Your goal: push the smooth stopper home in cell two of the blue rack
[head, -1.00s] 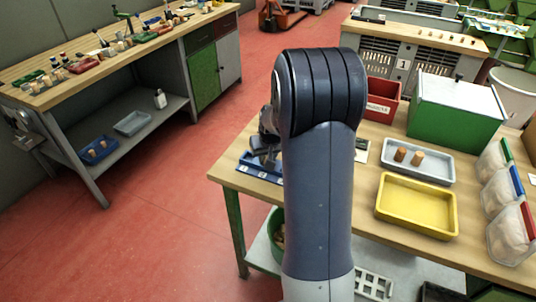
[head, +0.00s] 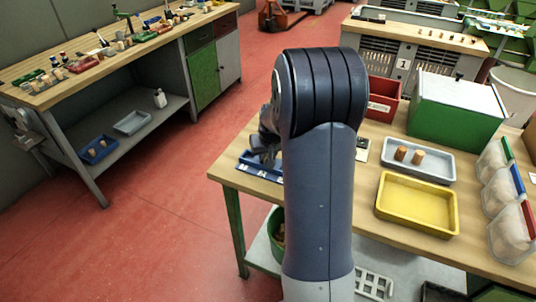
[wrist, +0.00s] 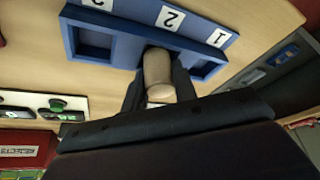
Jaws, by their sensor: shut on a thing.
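The blue rack (wrist: 120,45) lies on the wooden table, with white labels 1, 2 and 3 along one side. It also shows in the head view (head: 246,169), partly behind my arm. My gripper (wrist: 150,92) is shut on the smooth stopper (wrist: 157,72), a pale, plain cylinder between the dark fingers. The stopper's far end is at the middle cell, the one by label 2. I cannot tell how deep it sits. The cells by labels 1 and 3 look empty. In the head view my gripper (head: 264,152) is over the rack, largely hidden by my arm.
A red bin (head: 389,83) and a green box (head: 425,120) stand behind. In the wrist view a red bin (wrist: 20,155) is at lower left.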

